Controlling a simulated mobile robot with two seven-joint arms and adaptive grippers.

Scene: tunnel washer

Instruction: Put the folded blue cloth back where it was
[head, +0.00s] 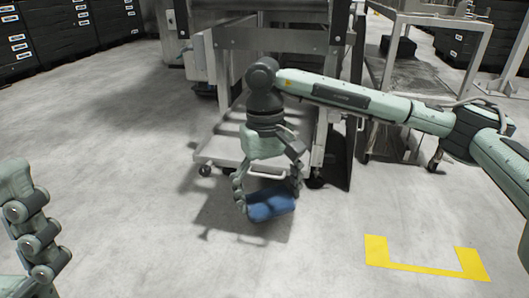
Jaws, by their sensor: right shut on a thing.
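The folded blue cloth (270,206) is held between the fingers of my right gripper (268,192), which points down in the middle of the head view. The gripper is shut on the cloth, and the cloth appears to hang above the grey floor, in front of a low wheeled platform. Part of my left gripper (38,232) shows at the lower left edge. It is cut off by the frame, so its opening is hidden.
The low wheeled platform (222,152) stands just behind the cloth, under a metal frame (268,38). A yellow bracket marking (420,267) lies on the floor at the lower right. A metal cart (420,75) stands at the back right. Open floor lies to the left.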

